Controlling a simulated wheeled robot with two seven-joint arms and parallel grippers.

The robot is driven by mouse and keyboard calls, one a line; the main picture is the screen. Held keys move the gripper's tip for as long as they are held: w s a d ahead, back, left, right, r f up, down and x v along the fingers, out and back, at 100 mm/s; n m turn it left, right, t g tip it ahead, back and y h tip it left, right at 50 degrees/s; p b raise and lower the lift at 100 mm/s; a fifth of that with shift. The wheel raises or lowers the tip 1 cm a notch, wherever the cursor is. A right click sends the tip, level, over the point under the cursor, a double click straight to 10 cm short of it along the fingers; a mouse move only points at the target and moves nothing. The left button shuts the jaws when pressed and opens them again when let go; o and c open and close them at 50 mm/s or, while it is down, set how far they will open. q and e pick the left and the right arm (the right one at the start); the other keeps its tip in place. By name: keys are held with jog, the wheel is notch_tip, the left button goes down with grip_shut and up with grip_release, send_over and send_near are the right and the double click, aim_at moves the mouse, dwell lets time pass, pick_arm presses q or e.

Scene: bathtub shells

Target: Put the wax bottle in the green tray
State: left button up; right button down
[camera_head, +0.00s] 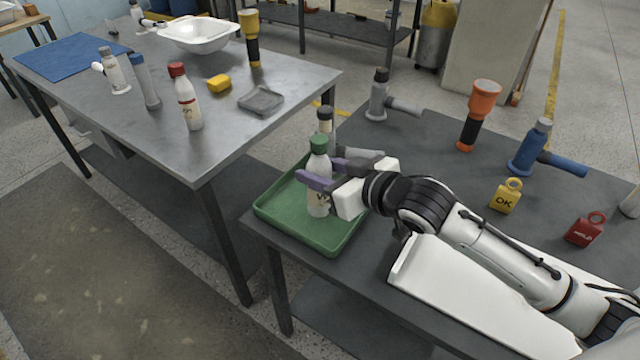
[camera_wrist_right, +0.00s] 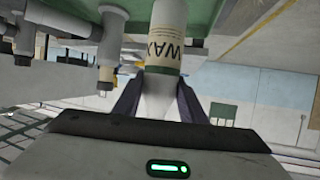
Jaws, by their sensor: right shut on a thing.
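The wax bottle (camera_head: 319,165), white with a green cap, is upright over the green tray's floor in the head view. Its WAX label shows upside down in the right wrist view (camera_wrist_right: 167,45). My right gripper (camera_head: 325,175) is shut on the bottle, with its purple fingers on either side; they also show in the wrist view (camera_wrist_right: 158,100). The green tray (camera_head: 285,215) lies at the left corner of the dark table. Whether the bottle's base touches the tray floor I cannot tell. My left gripper is not in view.
A white tray (camera_head: 465,310) lies under my right arm. The other table holds a red-capped bottle (camera_head: 188,100).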

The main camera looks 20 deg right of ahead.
notch_tip(320, 180, down, 3)
jog(key=shift+f, duration=0.2)
jog(key=c, duration=1.1)
grip_release()
jog(key=shift+f, duration=0.1)
jog(key=shift+s+r, duration=0.2)
jog(key=shift+s, duration=0.05)
jog(key=v, duration=1.1)
jog(key=shift+s+d+r, duration=0.15)
jog(key=shift+s+r, duration=0.05)
jog(key=shift+r, duration=0.05)
